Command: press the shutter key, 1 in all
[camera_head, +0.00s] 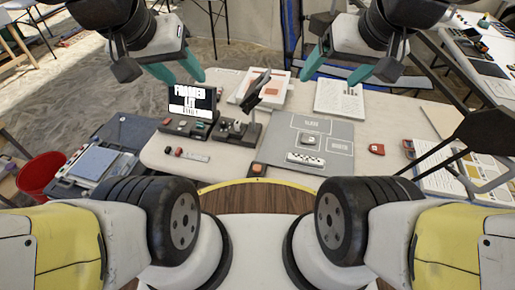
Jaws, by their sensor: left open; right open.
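A small black screen (191,101) with white text, its top line reading "FRAMED", stands at the left of the table. A dark console (186,127) with small keys sits in front of it. A second dark unit (237,132) with a tilted dark head on a post stands beside it. I cannot tell which small key is the shutter key. My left gripper (177,74) is open and empty, above and behind the screen. My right gripper (337,74) is open and empty, above the back right of the table. Neither touches anything.
A grey mat (275,153) with outlined zones bears a small object (310,140) and a checkered scale bar (305,159). A red-and-white tray (277,95), a printed sheet (339,98) and a red tag (376,149) lie around it. A red bucket (40,174) stands left.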

